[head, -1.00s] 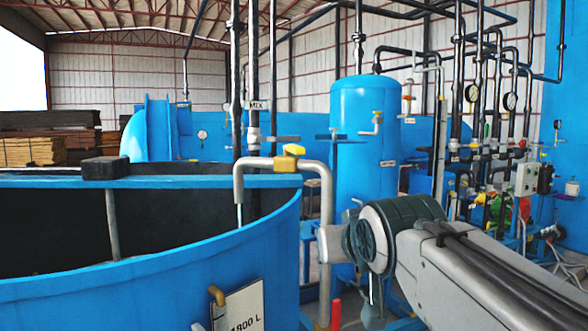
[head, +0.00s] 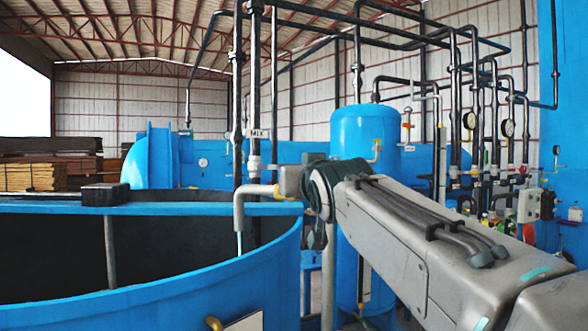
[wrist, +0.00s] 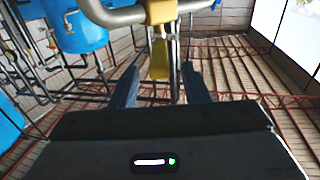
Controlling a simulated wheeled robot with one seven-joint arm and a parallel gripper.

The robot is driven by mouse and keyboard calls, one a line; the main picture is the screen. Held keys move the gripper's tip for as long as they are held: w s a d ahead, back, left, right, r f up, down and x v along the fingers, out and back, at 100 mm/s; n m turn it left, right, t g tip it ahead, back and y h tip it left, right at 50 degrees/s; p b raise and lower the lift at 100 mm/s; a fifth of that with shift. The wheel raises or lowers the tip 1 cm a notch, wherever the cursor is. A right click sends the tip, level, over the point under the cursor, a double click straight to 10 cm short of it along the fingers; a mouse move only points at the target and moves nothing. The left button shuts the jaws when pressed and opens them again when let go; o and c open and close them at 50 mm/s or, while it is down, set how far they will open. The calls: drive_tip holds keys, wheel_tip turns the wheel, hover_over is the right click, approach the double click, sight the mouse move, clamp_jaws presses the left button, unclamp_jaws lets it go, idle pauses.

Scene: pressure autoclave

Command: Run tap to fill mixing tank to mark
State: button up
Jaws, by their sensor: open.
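The large blue open-topped mixing tank (head: 150,285) fills the lower left of the head view. Its inside looks dark, and neither a water surface nor a mark shows. A grey bent tap pipe (head: 239,207) reaches over its rim. A pale streak hangs below the spout; I cannot tell whether it is water. A bit of the tap's yellow valve (head: 284,193) shows beside my wrist. In the wrist view, the yellow tap handle (wrist: 159,60) stands between the fingers of my open gripper (wrist: 160,80), with a gap on both sides. My arm hides part of the tap pipe.
A dark block (head: 105,195) sits on the bar across the tank. A vertical pipe labelled MIX (head: 255,110) stands behind the tap. A blue pressure vessel (head: 365,135) and several pipes with gauges stand to the right. A white plate (head: 245,322) is partly visible on the tank's front.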

drive_tip(key=shift+w+a+p, duration=0.15)
drive_tip(key=shift+w+a, duration=0.05)
drive_tip(key=shift+w, duration=0.85)
drive_tip(key=shift+w+a+p, duration=0.15)
drive_tip(key=shift+w, duration=0.85)
clamp_jaws()
